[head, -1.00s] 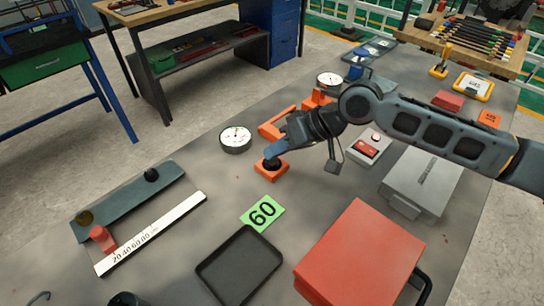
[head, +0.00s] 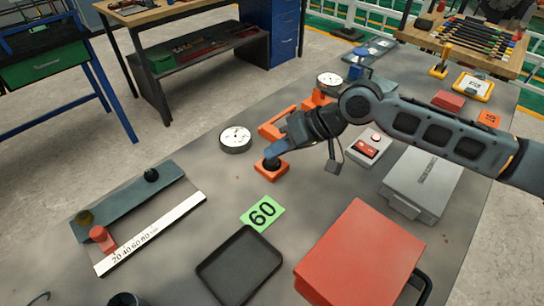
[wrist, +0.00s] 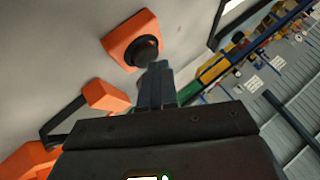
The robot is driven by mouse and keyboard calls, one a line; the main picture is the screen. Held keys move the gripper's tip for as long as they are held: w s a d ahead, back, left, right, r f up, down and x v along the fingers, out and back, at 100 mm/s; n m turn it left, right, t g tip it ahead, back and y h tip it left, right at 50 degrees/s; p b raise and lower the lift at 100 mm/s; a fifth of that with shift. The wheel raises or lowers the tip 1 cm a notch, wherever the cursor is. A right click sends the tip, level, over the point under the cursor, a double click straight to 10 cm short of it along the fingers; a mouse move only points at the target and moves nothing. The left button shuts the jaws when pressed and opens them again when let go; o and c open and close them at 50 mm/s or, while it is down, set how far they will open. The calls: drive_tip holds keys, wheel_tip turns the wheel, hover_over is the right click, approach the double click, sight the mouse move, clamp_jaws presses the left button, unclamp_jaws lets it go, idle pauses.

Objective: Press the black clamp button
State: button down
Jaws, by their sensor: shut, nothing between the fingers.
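The black clamp button (head: 271,164) is a round black dome on a square orange base (head: 271,174), on the grey table left of my arm. In the wrist view, the black button (wrist: 146,50) sits on its orange base (wrist: 121,42) just beyond my fingertips. My gripper (head: 273,153) is shut and empty, its blue-grey fingers pointing down at the button's top. In the wrist view, the tips of my gripper (wrist: 157,66) overlap the button's near edge. They look to be at or touching it; I cannot tell whether it is pressed down.
An orange clamp (head: 276,127) stands behind the button, and a round dial gauge (head: 235,138) to its left. A box with a red switch (head: 368,148) is to the right.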

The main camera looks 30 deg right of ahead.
sight(276, 160)
drive_tip(key=shift+f, duration=0.15)
idle(0.5)
drive_tip(key=shift+f+p, duration=0.35)
drive_tip(key=shift+r+p, duration=0.2)
drive_tip(key=shift+p, duration=0.15)
drive_tip(key=shift+r+p, duration=0.3)
drive_tip(key=shift+p, duration=0.35)
drive_tip(key=shift+r+p, duration=0.4)
drive_tip(key=shift+r, duration=2.6)
